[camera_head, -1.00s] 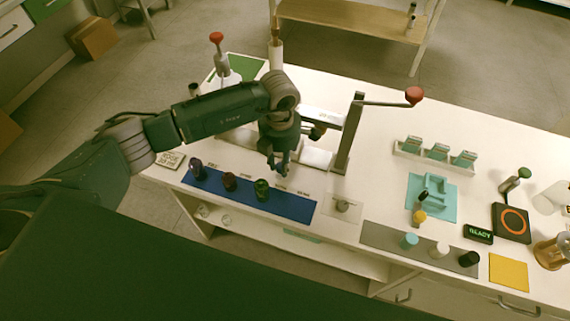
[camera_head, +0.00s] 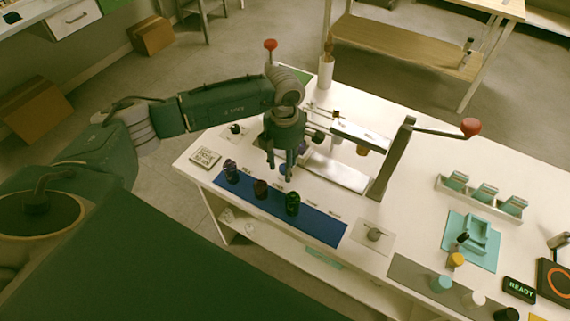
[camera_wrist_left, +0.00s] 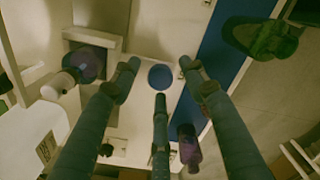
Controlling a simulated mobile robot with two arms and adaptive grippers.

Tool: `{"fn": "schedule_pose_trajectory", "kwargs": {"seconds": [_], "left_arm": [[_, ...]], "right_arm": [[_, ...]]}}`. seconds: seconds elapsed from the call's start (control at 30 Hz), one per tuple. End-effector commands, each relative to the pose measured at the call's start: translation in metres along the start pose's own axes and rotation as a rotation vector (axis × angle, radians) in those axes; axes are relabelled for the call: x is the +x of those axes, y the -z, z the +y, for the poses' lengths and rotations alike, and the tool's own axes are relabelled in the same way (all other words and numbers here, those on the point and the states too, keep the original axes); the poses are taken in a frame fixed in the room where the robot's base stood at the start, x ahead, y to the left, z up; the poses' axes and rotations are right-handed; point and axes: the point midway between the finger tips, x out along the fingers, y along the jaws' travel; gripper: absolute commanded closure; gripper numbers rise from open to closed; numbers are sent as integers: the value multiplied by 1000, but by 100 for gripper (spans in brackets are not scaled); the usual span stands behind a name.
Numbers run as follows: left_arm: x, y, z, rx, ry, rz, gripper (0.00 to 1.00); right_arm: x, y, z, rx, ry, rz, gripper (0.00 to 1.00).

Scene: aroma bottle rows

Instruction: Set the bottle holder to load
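My left gripper (camera_head: 280,174) points down beside the press, behind the row of bottles, with its fingers spread and empty. In the left wrist view a round blue disc (camera_wrist_left: 160,77) lies between and below the three fingertips, apart from them as far as I can tell. A grey square-edged holder (camera_wrist_left: 92,39) with a dark round opening shows left of the fingers. I cannot read any load mark, nor tell for sure which part is the bottle holder. The press (camera_head: 393,160) has a lever with a red knob (camera_head: 470,127). My right gripper is not in view.
A purple bottle (camera_head: 231,171), a dark red bottle (camera_head: 261,189) and a green bottle (camera_head: 292,203) stand on a blue strip (camera_head: 325,228) along the front edge. A turquoise fixture (camera_head: 478,235), a rack of jars (camera_head: 484,193) and a READY display (camera_head: 519,290) stand at right.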

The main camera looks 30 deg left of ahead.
Motion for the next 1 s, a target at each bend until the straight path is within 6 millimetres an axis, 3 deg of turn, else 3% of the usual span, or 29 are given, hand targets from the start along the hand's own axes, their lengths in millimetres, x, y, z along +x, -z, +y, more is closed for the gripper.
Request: {"fn": "schedule_pose_trajectory", "kwargs": {"seconds": [0.27,0.7,1.0], "left_arm": [[-8,-1,0,1,-1,-1,57],[-94,-1,1,0,-3,-2,57],[-120,0,0,0,0,0,57]], "right_arm": [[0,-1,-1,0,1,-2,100],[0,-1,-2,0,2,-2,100],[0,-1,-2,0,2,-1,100]]}}
